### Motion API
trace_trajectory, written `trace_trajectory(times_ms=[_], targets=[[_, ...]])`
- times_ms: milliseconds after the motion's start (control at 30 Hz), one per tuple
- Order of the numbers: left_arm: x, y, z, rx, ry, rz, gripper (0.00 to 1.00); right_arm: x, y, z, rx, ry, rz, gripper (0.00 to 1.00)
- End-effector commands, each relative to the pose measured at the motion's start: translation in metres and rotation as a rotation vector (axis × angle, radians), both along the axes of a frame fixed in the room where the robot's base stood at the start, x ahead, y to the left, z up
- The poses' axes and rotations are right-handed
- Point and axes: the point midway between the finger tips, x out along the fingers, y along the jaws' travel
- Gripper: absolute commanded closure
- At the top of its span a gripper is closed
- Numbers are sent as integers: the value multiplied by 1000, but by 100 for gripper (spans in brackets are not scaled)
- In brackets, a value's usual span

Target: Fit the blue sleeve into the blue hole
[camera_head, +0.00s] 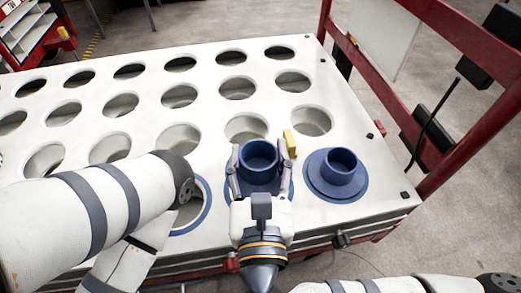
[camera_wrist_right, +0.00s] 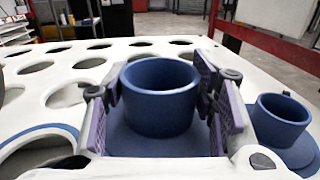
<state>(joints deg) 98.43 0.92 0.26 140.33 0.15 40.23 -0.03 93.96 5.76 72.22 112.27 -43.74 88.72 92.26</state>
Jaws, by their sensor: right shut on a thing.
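My right gripper (camera_head: 260,172) is shut on a blue sleeve (camera_head: 258,165) at the front of the white panel. In the right wrist view, its finger pads flank the upright sleeve (camera_wrist_right: 160,98). Blue shows around the sleeve's base; I cannot tell whether the sleeve is fully seated. A second blue sleeve (camera_head: 341,168) stands upright in a wide blue ring to the right; it also shows in the right wrist view (camera_wrist_right: 279,120). A blue-rimmed hole (camera_head: 204,212) lies to the left, partly hidden by my left arm. My left gripper is out of view.
The white panel (camera_head: 225,60) has rows of open round holes behind the gripper. A yellow piece (camera_head: 290,143) is beside the right gripper's right finger. A red frame (camera_head: 455,165) borders the right side. My left arm crosses the front left.

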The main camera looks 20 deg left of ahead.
Motion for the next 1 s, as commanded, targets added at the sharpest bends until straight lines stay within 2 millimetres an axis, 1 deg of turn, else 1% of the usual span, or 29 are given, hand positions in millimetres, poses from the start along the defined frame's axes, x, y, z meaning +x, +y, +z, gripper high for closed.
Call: trace_trajectory(times_ms=[33, 100, 200, 1000], targets=[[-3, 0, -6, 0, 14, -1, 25, 0, 0, -12, 0, 4, 0, 84], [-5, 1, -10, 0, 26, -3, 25, 0, 0, -20, 0, 4, 0, 84], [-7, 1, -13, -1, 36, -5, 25, 0, 0, -26, 1, 2, 0, 84], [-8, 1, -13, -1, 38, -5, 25, 0, 0, -25, 0, -1, 0, 84]])
